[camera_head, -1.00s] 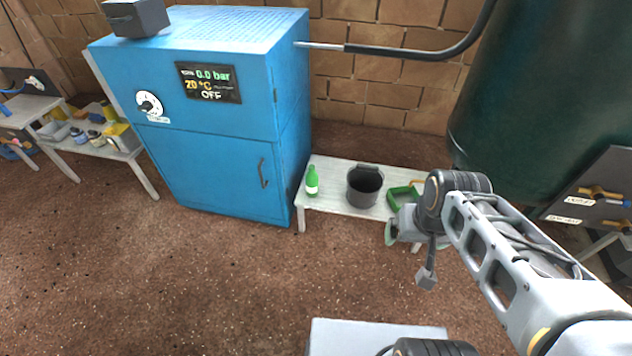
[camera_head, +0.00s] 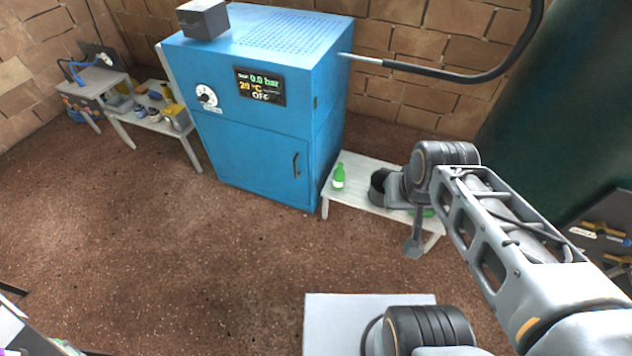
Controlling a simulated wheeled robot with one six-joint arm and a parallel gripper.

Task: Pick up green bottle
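The green bottle (camera_head: 338,177) has a pale label and stands upright on the left end of a low light-coloured table (camera_head: 352,195), close to the right side of the blue cabinet. My gripper (camera_head: 413,247) hangs below the dark wrist joint, to the right of the bottle and apart from it in the picture. It is small and turned so that I cannot make out its fingers. A green tray (camera_head: 428,212) on the table is mostly hidden behind my arm.
A large blue cabinet (camera_head: 240,150) stands left of the table, with a hose (camera_head: 440,72) running from its upper right. A low bench (camera_head: 150,122) with jars stands further left. A dark green tank (camera_head: 570,110) is at right. The brown floor in front is clear.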

